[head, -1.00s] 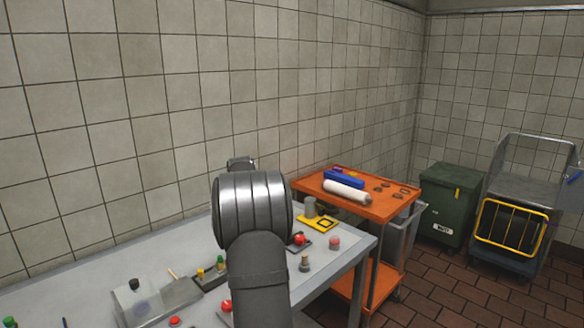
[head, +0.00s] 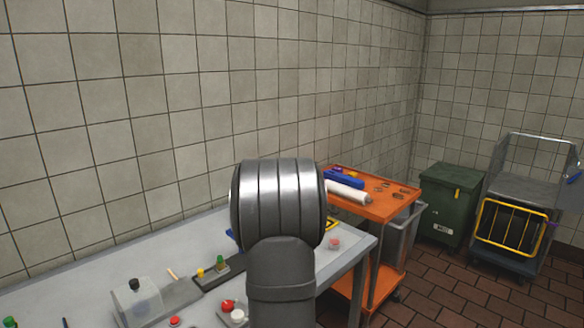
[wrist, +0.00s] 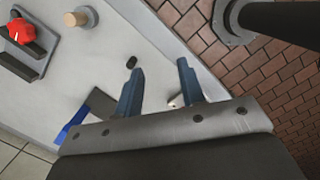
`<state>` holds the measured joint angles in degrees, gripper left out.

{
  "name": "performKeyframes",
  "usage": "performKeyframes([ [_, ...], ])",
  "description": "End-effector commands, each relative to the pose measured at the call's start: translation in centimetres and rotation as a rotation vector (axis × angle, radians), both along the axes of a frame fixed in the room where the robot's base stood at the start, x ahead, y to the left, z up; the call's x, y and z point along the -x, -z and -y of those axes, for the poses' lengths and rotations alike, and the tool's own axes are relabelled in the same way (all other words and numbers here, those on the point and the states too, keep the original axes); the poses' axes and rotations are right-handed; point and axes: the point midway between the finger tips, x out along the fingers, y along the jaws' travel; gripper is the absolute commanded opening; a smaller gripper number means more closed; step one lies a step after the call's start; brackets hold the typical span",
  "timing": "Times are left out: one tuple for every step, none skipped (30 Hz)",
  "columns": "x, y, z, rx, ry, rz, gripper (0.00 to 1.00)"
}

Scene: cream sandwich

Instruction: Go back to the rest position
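My gripper (wrist: 158,78) shows in the wrist view with its two blue-grey fingers apart. In the head view my own arm links stand in front of the table and hide the gripper. The fingers hang over the grey table (wrist: 150,45) near its edge; their height above it is hard to tell.
The table (head: 105,270) holds a clear box with a bottle (head: 137,298) and small red, white, yellow and green items. An orange cart (head: 385,207) stands beyond it. A red piece on a dark holder (wrist: 15,55) is near the gripper.

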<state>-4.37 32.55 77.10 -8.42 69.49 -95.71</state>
Motion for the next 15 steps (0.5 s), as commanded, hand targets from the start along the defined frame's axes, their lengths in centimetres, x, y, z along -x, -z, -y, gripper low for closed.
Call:
performKeyframes([
  [0.6,0.2,0.5,0.002,0.043,-0.001,0.36],
  [0.9,0.3,0.8,0.003,0.071,0.0,0.36],
  [1.3,0.4,1.2,0.005,0.108,0.0,0.36],
  [1.6,0.5,1.5,0.006,0.136,0.001,0.36],
  [2.0,0.6,1.8,0.008,0.164,0.002,0.36],
  [2.4,0.8,2.1,0.01,0.2,0.002,0.36],
  [2.7,0.9,2.4,0.011,0.227,0.003,0.36],
  [2.5,1.3,1.7,0.012,0.227,0.001,0.36],
  [2.1,1.8,0.9,0.011,0.226,0.002,0.36],
  [1.9,2.1,0.4,0.011,0.227,0.002,0.36],
  [1.7,2.5,-0.1,0.012,0.226,0.001,0.36],
  [1.5,2.8,-0.7,0.012,0.226,0.001,0.36],
  [1.4,3.1,-1.1,0.012,0.226,0.001,0.36],
  [1.2,3.4,-1.5,0.012,0.225,0.001,0.36],
  [0.9,3.7,-2.1,0.011,0.225,0.002,0.36],
])
